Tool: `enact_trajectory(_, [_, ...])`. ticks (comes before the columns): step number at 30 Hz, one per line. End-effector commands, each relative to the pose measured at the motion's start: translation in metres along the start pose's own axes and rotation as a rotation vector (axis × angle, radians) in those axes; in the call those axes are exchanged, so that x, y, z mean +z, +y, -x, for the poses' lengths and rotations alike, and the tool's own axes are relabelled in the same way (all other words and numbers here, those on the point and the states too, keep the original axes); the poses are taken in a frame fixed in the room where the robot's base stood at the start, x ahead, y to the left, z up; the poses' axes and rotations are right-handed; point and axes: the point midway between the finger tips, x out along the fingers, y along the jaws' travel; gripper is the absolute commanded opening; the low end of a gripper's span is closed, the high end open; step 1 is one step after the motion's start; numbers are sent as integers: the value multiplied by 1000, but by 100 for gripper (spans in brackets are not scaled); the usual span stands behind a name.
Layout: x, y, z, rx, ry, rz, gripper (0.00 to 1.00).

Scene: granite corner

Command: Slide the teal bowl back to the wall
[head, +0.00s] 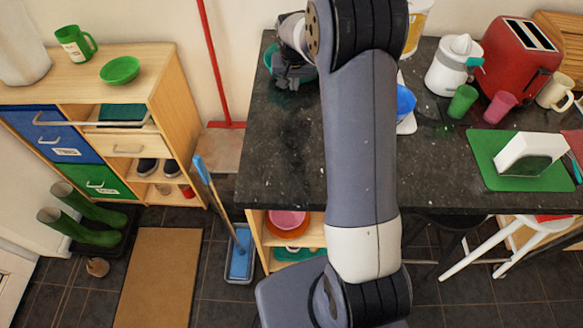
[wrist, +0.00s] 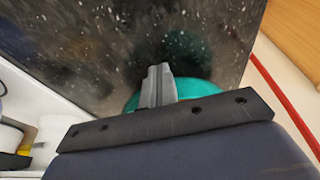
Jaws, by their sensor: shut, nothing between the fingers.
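The teal bowl shows in the wrist view (wrist: 194,88), partly hidden behind my gripper's fingers and the dark gripper body. In the head view only a sliver of the teal bowl (head: 268,58) shows, at the far left corner of the dark granite counter (head: 285,140), beside my gripper. My gripper (head: 292,82) points down over that corner and is shut with nothing between its fingers. The closed fingertips also show in the wrist view (wrist: 160,72), in front of the bowl. I cannot tell whether they touch it.
A blue bowl-like item (head: 405,102), a white juicer (head: 453,65) and a red toaster (head: 520,58) stand right of my arm. A red broom (head: 213,70) leans on the wall left of the counter. The counter's front left is clear.

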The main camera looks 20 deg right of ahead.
Motion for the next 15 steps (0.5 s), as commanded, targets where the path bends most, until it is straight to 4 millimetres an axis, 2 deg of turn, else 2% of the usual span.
enact_trajectory(15, [-72,0,-19,0,1,0,0])
